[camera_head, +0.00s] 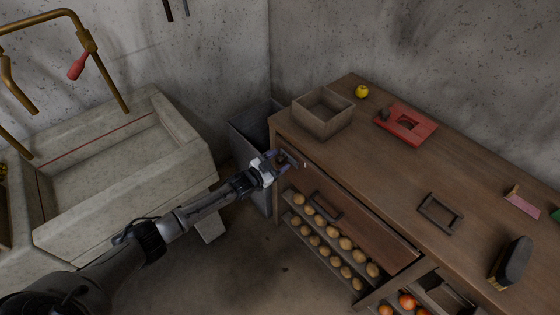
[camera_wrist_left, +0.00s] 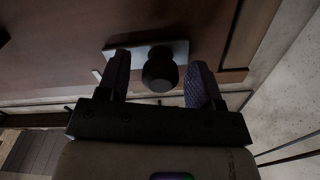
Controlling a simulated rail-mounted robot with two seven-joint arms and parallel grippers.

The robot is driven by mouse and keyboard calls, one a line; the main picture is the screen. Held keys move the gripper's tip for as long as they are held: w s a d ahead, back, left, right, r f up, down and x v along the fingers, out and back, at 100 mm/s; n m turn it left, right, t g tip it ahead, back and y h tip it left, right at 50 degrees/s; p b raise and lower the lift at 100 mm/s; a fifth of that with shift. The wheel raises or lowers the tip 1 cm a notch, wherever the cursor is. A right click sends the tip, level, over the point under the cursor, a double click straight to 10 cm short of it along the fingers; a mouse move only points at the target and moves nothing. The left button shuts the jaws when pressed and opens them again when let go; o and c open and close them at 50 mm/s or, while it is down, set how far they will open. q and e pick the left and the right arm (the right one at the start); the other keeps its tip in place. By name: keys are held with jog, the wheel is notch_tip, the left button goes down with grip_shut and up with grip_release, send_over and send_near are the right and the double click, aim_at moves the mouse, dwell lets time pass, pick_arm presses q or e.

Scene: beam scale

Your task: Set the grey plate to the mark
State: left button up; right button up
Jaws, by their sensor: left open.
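The grey plate (camera_wrist_left: 181,48) is a small pale strip on the brown wooden front, with a round black knob (camera_wrist_left: 160,72) standing out from it. My left gripper (camera_wrist_left: 160,82) is open, with one finger on each side of the knob; I cannot tell whether either finger touches it. A small pale tick (camera_wrist_left: 97,75) shows on the wood just left of the left finger. In the head view my left gripper (camera_head: 288,160) is at the left end of the workbench front, and the pale tick (camera_head: 304,165) shows just right of it. My right gripper is not in view.
Racks of round produce (camera_head: 330,235) are below. A stone basin (camera_head: 110,215) stands left.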

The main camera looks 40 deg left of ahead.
pick_arm(q)
jog(key=shift+w, duration=0.4)
grip_shut()
dwell(0.4)
